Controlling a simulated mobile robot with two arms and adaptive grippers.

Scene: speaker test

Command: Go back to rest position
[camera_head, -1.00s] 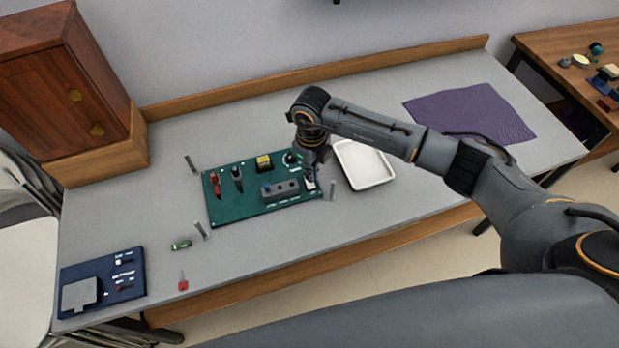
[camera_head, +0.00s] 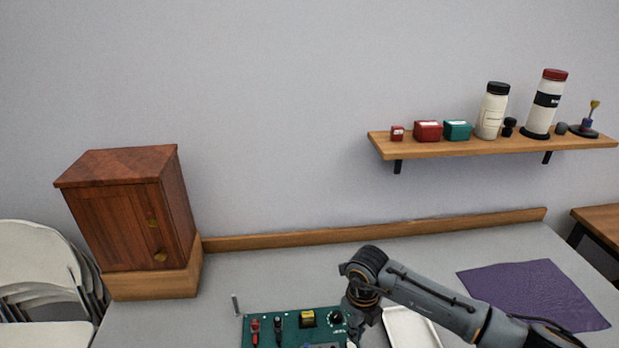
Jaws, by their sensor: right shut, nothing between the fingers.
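My right arm comes in from the lower right and reaches across the table. My right gripper (camera_head: 354,334) points down at the right edge of the green circuit board (camera_head: 290,318), beside the white tray (camera_head: 404,318). It is shut and empty; its fingertips are at the bottom edge of the view and hard to make out. The board holds a red part, a black part and a yellow block. My left gripper is not in view.
A wooden cabinet (camera_head: 118,225) stands at the back left. A purple mat (camera_head: 535,292) lies at the right. A wall shelf (camera_head: 470,148) holds bottles and small boxes. Folded white chairs (camera_head: 38,262) stand at far left. The table behind the board is clear.

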